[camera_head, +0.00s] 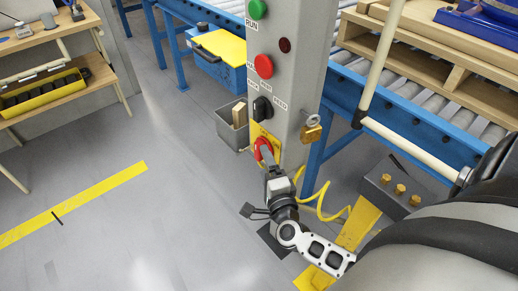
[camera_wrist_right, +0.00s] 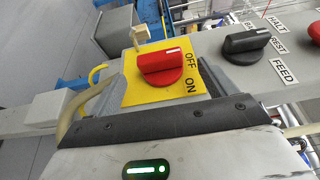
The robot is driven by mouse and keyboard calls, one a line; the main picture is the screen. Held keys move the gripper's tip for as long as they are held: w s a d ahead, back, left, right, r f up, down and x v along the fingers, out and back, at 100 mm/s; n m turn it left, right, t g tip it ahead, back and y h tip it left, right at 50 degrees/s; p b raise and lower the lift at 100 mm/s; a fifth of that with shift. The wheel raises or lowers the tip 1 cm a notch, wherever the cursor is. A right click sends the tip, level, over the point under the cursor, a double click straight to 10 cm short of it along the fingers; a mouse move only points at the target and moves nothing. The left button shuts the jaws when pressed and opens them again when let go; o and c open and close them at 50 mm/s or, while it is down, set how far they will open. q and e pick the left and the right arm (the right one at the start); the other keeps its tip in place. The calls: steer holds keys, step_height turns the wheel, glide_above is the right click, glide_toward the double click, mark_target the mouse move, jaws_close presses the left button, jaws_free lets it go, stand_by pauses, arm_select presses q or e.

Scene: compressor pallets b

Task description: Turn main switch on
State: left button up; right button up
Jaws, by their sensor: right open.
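The main switch is a red rotary knob (camera_wrist_right: 160,66) on a yellow plate (camera_wrist_right: 138,97) marked OFF and ON. In the right wrist view its white mark lies on the side by OFF. In the head view the red knob (camera_head: 262,150) sits low on the grey control column, partly hidden by my gripper. My right gripper (camera_head: 267,160) is at the switch, open, its fingers either side of the knob in the wrist view (camera_wrist_right: 162,80). I cannot tell whether they touch it. My left gripper is not in view.
Above the switch, the column (camera_head: 292,90) carries a black selector (camera_head: 262,107), a red button (camera_head: 263,66) and a green button (camera_head: 257,8). A brass padlock (camera_head: 312,132) hangs at its side. A blue roller conveyor (camera_head: 410,118) stands behind. The floor at left is clear.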

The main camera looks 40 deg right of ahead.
mark_target(260, 154)
steer(key=x, duration=0.6)
steer(key=shift+w, duration=0.1)
steer(key=shift+c, duration=0.3)
steer(key=c, duration=0.9)
